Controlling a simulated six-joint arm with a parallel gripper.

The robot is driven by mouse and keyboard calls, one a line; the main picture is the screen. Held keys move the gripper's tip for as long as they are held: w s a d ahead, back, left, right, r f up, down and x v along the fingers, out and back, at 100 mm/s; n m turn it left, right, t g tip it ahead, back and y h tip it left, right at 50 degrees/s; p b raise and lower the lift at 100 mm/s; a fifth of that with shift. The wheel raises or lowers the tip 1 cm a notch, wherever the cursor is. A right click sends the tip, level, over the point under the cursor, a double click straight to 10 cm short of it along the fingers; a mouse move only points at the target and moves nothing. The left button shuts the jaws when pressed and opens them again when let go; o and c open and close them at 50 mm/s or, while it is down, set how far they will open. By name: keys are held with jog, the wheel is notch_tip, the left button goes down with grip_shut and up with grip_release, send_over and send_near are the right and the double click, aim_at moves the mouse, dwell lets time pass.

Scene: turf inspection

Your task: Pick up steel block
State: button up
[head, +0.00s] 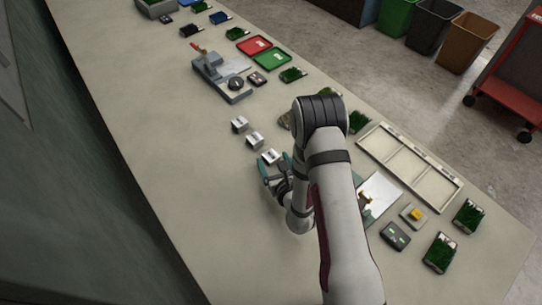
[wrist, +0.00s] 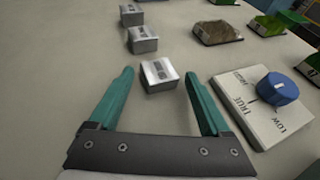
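Three small grey steel blocks with printed labels stand in a row on the bench. In the wrist view the near block (wrist: 159,76) appears between my fingertips, the middle block (wrist: 143,40) lies beyond it, and the far block (wrist: 131,15) is at the top. The head view also shows the near block (head: 270,157), middle block (head: 254,140) and far block (head: 239,124). My gripper (head: 274,172) is open and empty, its teal fingers spread either side of the near block. I cannot tell how high the fingertips are above the bench.
A white dial plate with a blue knob (wrist: 278,89) sits close right of my gripper. A brown turf sample (wrist: 217,32) lies beyond it. A grey instrument (head: 222,78) and red tray (head: 254,45) stand farther up the bench. Bench left of the blocks is clear.

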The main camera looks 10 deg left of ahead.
grip_shut()
dwell(0.3)
